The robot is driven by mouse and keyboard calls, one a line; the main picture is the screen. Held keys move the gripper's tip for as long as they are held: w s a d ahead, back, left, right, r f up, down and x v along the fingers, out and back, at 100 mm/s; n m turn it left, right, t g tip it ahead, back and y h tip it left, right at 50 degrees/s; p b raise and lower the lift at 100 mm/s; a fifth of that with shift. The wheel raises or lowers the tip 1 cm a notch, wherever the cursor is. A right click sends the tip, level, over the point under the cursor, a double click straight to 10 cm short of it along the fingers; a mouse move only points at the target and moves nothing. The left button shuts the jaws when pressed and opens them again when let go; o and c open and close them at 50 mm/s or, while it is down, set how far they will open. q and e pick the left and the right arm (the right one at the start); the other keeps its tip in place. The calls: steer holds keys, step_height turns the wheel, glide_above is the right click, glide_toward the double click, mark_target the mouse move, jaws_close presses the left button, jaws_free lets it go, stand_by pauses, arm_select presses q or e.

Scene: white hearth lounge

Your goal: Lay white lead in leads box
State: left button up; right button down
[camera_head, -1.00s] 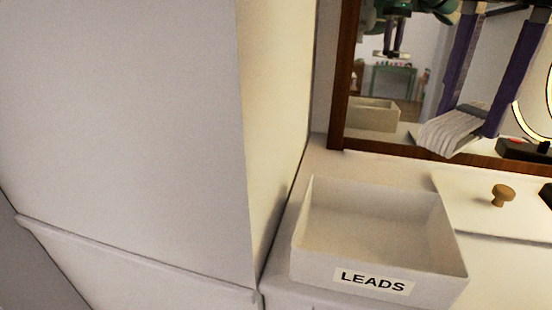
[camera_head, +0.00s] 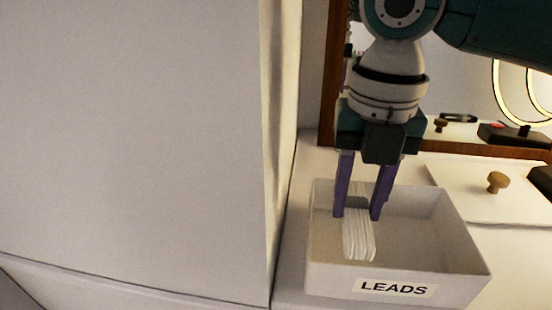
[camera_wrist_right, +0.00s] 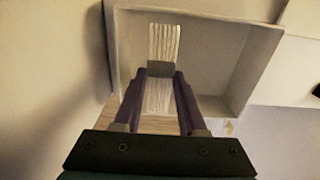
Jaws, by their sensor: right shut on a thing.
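The white lead (camera_head: 359,240) is a folded bundle of several strands with a grey band. It also shows in the right wrist view (camera_wrist_right: 164,42). My right gripper (camera_head: 357,212) is shut on the lead, its purple fingers on either side of the bundle, and it also shows in the right wrist view (camera_wrist_right: 160,80). The lead is inside the outline of the white, open-topped leads box (camera_head: 455,240), toward its left side. I cannot tell whether the lead touches the box floor. The box also shows in the right wrist view (camera_wrist_right: 262,60). My left gripper is not in view.
A white wall or cabinet side (camera_head: 140,140) stands close to the left of the box. A flat white lid with a wooden knob (camera_head: 497,182) lies at the right. A wood-framed mirror (camera_head: 470,145) and a black stand with a glowing ring (camera_head: 515,133) are behind.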

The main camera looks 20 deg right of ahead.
mark_target(351, 226)
steer(key=shift+f+b, duration=0.45)
steer(key=shift+f, duration=1.95)
steer(key=shift+f, duration=0.25)
steer(key=shift+c, duration=2.4)
jaws_free()
step_height(351, 226, up, 13)
steer(key=shift+f+p, duration=0.2)
steer(key=shift+p, duration=1.05)
